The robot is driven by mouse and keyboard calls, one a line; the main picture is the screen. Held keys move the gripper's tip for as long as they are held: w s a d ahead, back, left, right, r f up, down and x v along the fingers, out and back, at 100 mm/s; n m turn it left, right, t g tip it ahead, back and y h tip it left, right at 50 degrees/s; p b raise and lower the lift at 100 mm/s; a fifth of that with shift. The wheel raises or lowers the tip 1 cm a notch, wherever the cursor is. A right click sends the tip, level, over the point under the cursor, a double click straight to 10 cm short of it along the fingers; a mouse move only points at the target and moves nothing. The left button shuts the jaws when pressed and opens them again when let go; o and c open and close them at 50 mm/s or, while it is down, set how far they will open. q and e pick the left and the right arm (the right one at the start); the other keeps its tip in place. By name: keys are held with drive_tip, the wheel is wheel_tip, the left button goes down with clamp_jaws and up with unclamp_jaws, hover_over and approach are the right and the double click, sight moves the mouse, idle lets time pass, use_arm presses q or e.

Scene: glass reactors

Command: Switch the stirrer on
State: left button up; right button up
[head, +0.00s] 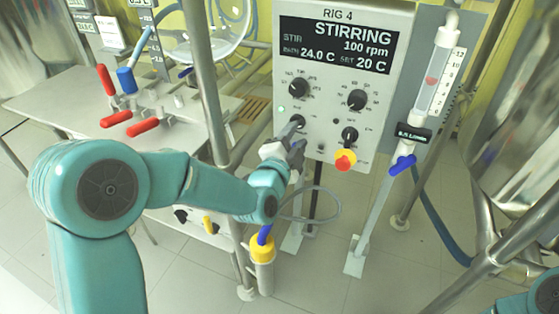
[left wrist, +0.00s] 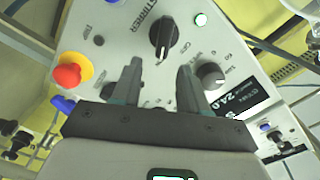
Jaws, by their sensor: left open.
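The control panel (head: 287,163) marked RIG 4 has a display (head: 335,45) reading STIRRING, 100 rpm, 24.0 C and SET 20 C. The black stirrer knob (head: 297,121) is at the panel's lower left; in the left wrist view the knob (left wrist: 163,38) is under the word STIRRER. A green lamp (left wrist: 201,19) glows beside it, also visible in the head view (head: 281,109). My left gripper (head: 291,133) is open at the panel, just below the knob. In the left wrist view its fingertips (left wrist: 158,74) are apart with nothing between them. My right gripper is out of view.
More black knobs (head: 356,100) and a red-and-yellow stop button (head: 345,160) are close by on the panel. A flow tube with a blue lever (head: 402,165) stands to the right. Metal posts (head: 203,80) and a bench with red-handled valves (head: 144,127) stand left.

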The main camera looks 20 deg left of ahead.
use_arm(q)
drive_tip(key=s+b, duration=0.2)
drive_tip(key=s, duration=0.9)
drive_tip(key=shift+s+a, duration=0.25)
drive_tip(key=shift+s, duration=0.1)
